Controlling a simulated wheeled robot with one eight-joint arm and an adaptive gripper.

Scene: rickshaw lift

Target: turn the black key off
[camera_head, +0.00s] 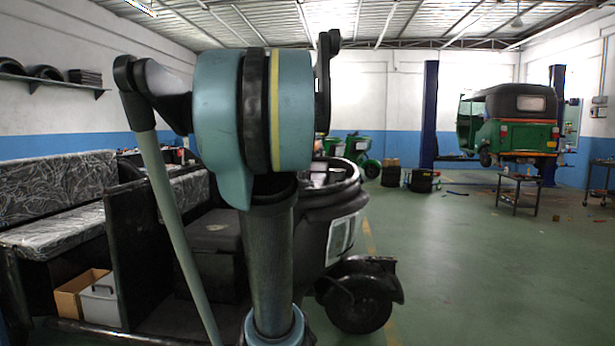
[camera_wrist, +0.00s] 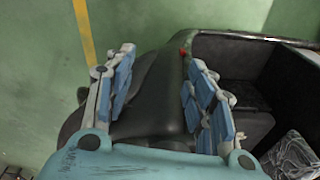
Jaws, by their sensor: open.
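I cannot make out the black key in either view. The near dark rickshaw has its rounded front body (camera_head: 335,215) behind my arm in the head view. Its dark front panel (camera_wrist: 160,95) also shows in the wrist view. In the wrist view my gripper (camera_wrist: 162,57) is open, with its two blue-padded fingers apart and nothing seen between them. The fingers are over the front panel, and I cannot tell if they touch it. A small red spot (camera_wrist: 183,52) shows at the panel's edge beside the right finger. The head view does not show my gripper.
The rickshaw's patterned seat (camera_head: 60,190) is at the left, with a cardboard box (camera_head: 75,290) below. Its front wheel (camera_head: 358,303) stands on the green floor. A green rickshaw (camera_head: 515,130) is at a blue lift post (camera_head: 430,115).

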